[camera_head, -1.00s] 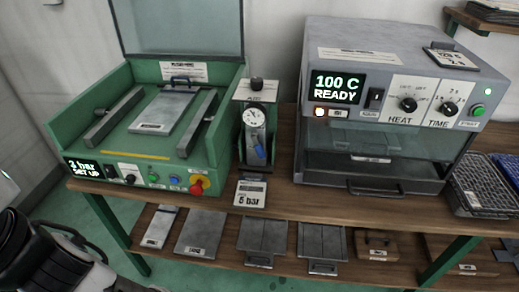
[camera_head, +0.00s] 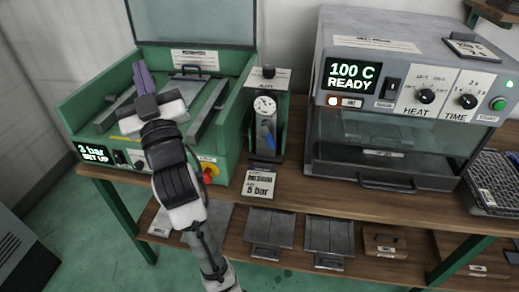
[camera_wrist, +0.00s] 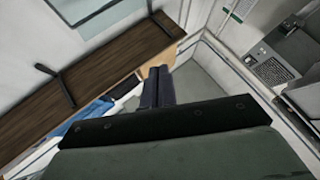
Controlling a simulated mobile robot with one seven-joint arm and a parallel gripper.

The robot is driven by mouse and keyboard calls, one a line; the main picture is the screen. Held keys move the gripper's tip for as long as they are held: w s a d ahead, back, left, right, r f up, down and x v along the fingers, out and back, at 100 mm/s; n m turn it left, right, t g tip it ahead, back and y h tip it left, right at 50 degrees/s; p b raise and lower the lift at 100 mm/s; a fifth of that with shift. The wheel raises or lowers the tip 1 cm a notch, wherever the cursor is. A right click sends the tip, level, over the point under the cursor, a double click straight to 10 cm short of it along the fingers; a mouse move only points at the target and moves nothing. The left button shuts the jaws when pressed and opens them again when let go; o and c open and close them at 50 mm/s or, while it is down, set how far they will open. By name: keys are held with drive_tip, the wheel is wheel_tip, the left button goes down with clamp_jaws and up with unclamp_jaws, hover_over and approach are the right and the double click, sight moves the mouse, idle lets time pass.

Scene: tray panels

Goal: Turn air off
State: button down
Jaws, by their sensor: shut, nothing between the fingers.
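The air unit (camera_head: 284,112) is a narrow green stand between the green press and the grey oven. It has a black knob (camera_head: 268,72) on top, a round white dial gauge (camera_head: 264,106) and a blue lever (camera_head: 269,141) pointing down below the gauge. My gripper (camera_head: 143,70) is over the green press, left of the air unit and apart from it. Its purple-grey fingers are shut and empty, and they also show together in the wrist view (camera_wrist: 158,75). The wrist view does not show the air unit.
The green press (camera_head: 80,113) has a raised lid, a "3 bar SET UP" display and a red knob (camera_head: 208,172). The grey oven (camera_head: 410,60) reads "100 C READY". A "MEDIUM 5 bar" card (camera_head: 259,184) stands before the air unit. Plates lie on the lower shelf.

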drive_tip(key=w+d+f+m+h, duration=0.1)
drive_tip(key=w+d+f+h, duration=0.1)
drive_tip(key=w+d+f, duration=0.1)
drive_tip(key=w+d+f+m+h, duration=0.1)
drive_tip(key=w+d+f+h, duration=0.1)
drive_tip(key=d+f+h, duration=0.1)
drive_tip(key=w+d+f+m+g+h, duration=0.1)
drive_tip(key=w+d+f+h, duration=0.1)
drive_tip(key=w+d+f, duration=0.1)
drive_tip(key=shift+w+d+f+m+h+b, duration=0.2)
drive_tip(key=shift+w+d+m+h+b, duration=0.1)
drive_tip(key=shift+d+h, duration=0.15)
drive_tip(key=w+d+f+m+g+h, duration=0.2)
drive_tip(key=w+d+f+g+h, duration=0.15)
drive_tip(key=d+f, duration=0.5)
drive_tip(key=n+h, duration=0.7)
drive_tip(key=n, duration=0.6)
approach(268, 135)
drive_tip(key=f, duration=0.1)
drive_tip(key=a+f, duration=0.2)
drive_tip(key=shift+w+a+f, duration=0.15)
drive_tip(key=shift+w+f, duration=0.1)
drive_tip(key=shift+f, duration=0.15)
drive_tip(key=shift+s+a+f+n+h, duration=0.1)
drive_tip(key=shift+s+f+n+h, duration=0.15)
drive_tip(key=shift+n, duration=0.3)
drive_tip(key=shift+s+a+f+n+h, duration=0.1)
drive_tip(key=shift+s+f+n+h, duration=0.15)
drive_tip(key=shift+n, duration=0.3)
drive_tip(key=shift+r, duration=0.1)
